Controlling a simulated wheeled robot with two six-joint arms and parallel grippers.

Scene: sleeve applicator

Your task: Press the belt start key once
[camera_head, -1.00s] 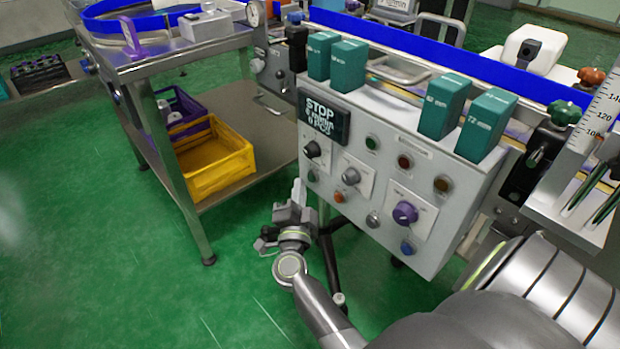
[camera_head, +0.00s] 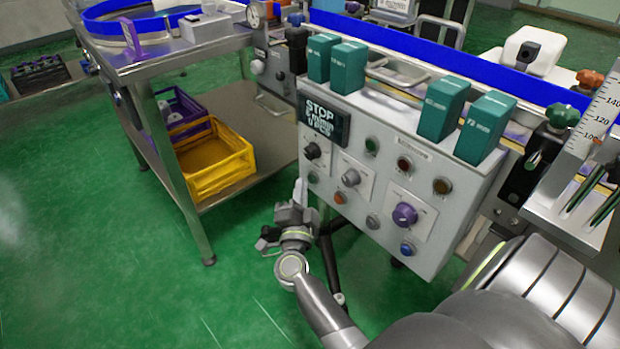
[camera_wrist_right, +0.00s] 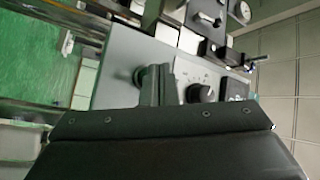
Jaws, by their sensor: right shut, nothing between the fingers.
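The grey control panel (camera_head: 455,205) carries several round keys and knobs. I cannot read which is the belt start key. My right gripper (camera_head: 299,188) is shut and empty, fingers pointing up at the panel's left edge, close to the lower-left key. In the right wrist view its fingers (camera_wrist_right: 157,86) stand before the panel, beside a dark round key (camera_wrist_right: 139,77); I cannot tell if they touch. My left gripper is not in view.
A black STOP display (camera_head: 324,119), a black knob (camera_head: 312,150), a grey knob (camera_head: 351,177) and a purple knob (camera_head: 405,214) are on the panel. Green blocks (camera_head: 443,106) stand on top. A steel table (camera_head: 180,62) with a yellow crate (camera_head: 225,178) is to the left.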

